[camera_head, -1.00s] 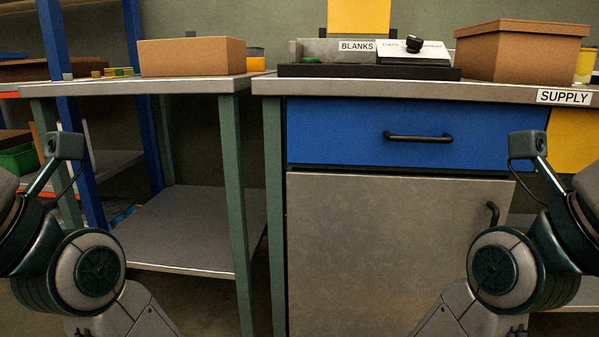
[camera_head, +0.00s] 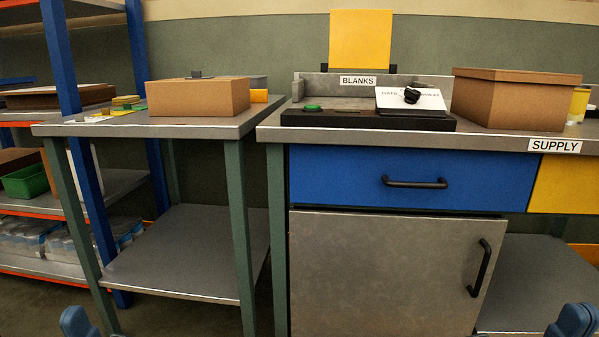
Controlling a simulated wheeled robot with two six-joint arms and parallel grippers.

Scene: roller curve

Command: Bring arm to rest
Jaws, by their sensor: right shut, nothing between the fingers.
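Only small dark blue-grey tips of my two arms show, at the bottom edge of the head view. My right gripper (camera_head: 572,322) is at the bottom right, low in front of the supply bench, shut and holding nothing. My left gripper (camera_head: 78,322) is at the bottom left, in front of the left table. Its fingers are hidden below the picture edge. Both are apart from the furniture as far as I can see.
A bench with a blue drawer (camera_head: 410,180) and grey door (camera_head: 385,268) stands ahead. It bears a black tray (camera_head: 365,122) and cardboard box (camera_head: 512,98). Left are a table (camera_head: 235,130) with another box (camera_head: 198,97) and a shelf rack (camera_head: 65,80).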

